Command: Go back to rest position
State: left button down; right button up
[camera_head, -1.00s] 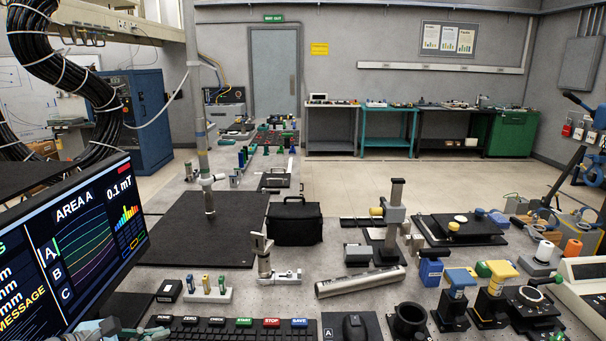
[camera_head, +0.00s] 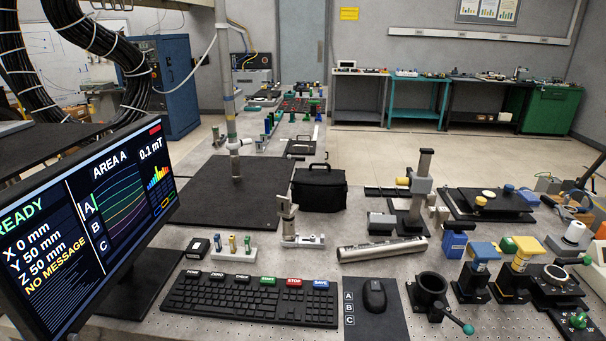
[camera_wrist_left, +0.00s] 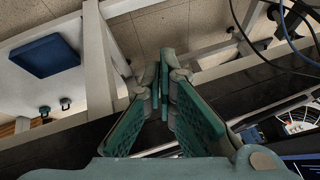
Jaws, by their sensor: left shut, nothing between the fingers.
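My left gripper (camera_wrist_left: 164,95) shows in the left wrist view, with its green padded fingers closed together at the tips and nothing between them. It is away from the bench objects, above a dark edge and pale frame beams. Neither gripper shows in the head view. The monitor (camera_head: 100,225) at the left reads READY, AREA A, 0.1 mT and NO MESSAGE. The black keyboard (camera_head: 250,300) lies in front with coloured keys along its top row. The mouse (camera_head: 374,296) lies on a dark pad (camera_head: 375,325) to its right.
A black case (camera_head: 319,188) stands beside a dark mat (camera_head: 215,195) with a vertical pole (camera_head: 232,130). In the wrist view, dark cables (camera_wrist_left: 265,60) hang at the upper right.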

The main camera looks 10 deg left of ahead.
pick_arm(q)
jog(key=s+d+f+n+g+h, duration=0.1)
jog(key=s+d+f+g+h, duration=0.1)
jog(key=s+d+f, duration=0.25)
notch_tip(320, 180, down, 17)
jog(key=s+a+g, duration=0.2)
jog(key=a, duration=0.1)
jog(key=s+f, duration=1.2)
jog(key=s, duration=0.2)
jog(key=shift+s+a+f+n+g, duration=0.2)
jog(key=shift+f+n+g, duration=0.1)
jog(key=shift+f+g, duration=0.1)
